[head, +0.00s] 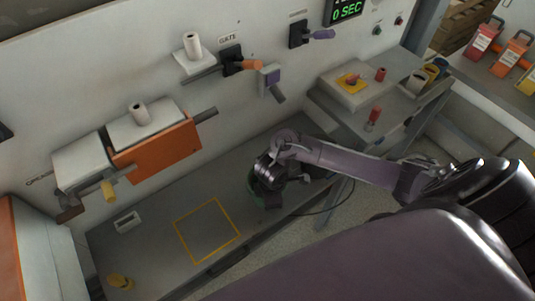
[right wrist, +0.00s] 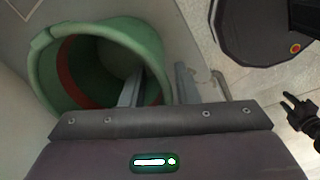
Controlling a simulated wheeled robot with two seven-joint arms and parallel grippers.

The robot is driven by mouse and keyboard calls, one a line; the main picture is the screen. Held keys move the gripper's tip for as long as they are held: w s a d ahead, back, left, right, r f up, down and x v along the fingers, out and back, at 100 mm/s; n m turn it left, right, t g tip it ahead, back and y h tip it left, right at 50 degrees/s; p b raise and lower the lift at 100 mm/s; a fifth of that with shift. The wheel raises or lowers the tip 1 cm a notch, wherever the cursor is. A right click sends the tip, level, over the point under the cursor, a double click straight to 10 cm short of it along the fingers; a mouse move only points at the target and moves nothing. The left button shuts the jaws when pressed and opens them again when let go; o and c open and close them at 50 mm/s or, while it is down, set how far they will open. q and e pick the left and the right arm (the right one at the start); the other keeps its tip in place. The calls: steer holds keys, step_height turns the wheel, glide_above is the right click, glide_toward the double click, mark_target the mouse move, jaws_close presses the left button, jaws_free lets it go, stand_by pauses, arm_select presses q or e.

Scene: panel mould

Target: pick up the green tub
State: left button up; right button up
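The green tub (right wrist: 95,60) shows large in the right wrist view, with an open mouth and a reddish band inside. In the head view only a bit of its green side (head: 257,191) shows, at the front part of the grey counter, mostly hidden behind my right gripper (head: 268,178). In the right wrist view my right gripper (right wrist: 160,88) is open astride the tub's wall, one finger inside the mouth and one outside. A dark claw-like part, seemingly my left gripper (right wrist: 300,115), is at the right edge of that view; its finger state is unclear.
A yellow-outlined square (head: 207,231) lies empty on the grey counter (head: 150,255). An orange-fronted box (head: 157,152) and levers stick out from the wall panel. A side shelf (head: 395,98) at the right carries cups and small red items.

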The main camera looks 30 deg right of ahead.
steer(key=shift+f, duration=1.1)
jaws_close()
steer(key=shift+r, duration=0.1)
steer(key=shift+w+r, duration=0.1)
steer(key=shift+r, duration=0.4)
step_height(320, 180, up, 19)
steer(key=p, duration=0.9)
